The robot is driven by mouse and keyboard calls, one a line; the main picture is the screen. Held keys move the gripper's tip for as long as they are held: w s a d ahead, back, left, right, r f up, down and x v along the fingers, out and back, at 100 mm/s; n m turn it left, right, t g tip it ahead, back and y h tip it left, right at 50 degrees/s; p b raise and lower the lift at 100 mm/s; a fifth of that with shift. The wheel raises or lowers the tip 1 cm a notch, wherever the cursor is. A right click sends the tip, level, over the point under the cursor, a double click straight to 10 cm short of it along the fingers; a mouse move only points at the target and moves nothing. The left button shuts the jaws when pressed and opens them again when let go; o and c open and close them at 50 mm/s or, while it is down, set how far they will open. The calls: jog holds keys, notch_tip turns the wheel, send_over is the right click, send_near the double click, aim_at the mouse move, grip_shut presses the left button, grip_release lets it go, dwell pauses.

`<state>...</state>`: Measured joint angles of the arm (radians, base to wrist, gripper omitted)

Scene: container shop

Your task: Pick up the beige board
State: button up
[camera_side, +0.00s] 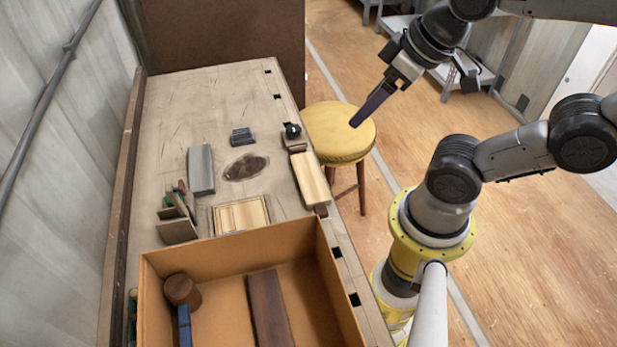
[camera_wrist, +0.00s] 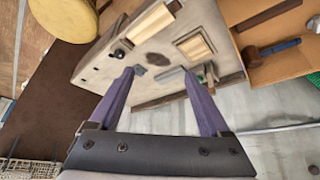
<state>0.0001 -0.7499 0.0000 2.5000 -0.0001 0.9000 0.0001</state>
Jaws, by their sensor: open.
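A beige board (camera_side: 311,179) lies along the right edge of the workbench, next to a small dark-topped tool. It also shows in the wrist view (camera_wrist: 150,23), near the top. A second pale wooden piece, a framed panel (camera_side: 240,216), lies flat on the bench behind the box; in the wrist view it is a light rectangle (camera_wrist: 195,46). My gripper (camera_side: 369,108) hangs in the air to the right of the bench, over the stool area and apart from both boards. In the wrist view its two purple fingers (camera_wrist: 158,74) are spread with nothing between them.
An open cardboard box (camera_side: 235,256) stands at the bench's near end, holding a mallet (camera_side: 182,290) and a dark plank (camera_side: 269,310). A grey block (camera_side: 201,170) and a small dark block (camera_side: 242,137) lie on the bench (camera_side: 180,110). A yellow stool (camera_side: 340,130) stands beside it.

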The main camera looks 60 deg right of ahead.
dwell(0.4)
jog(key=o, duration=0.3)
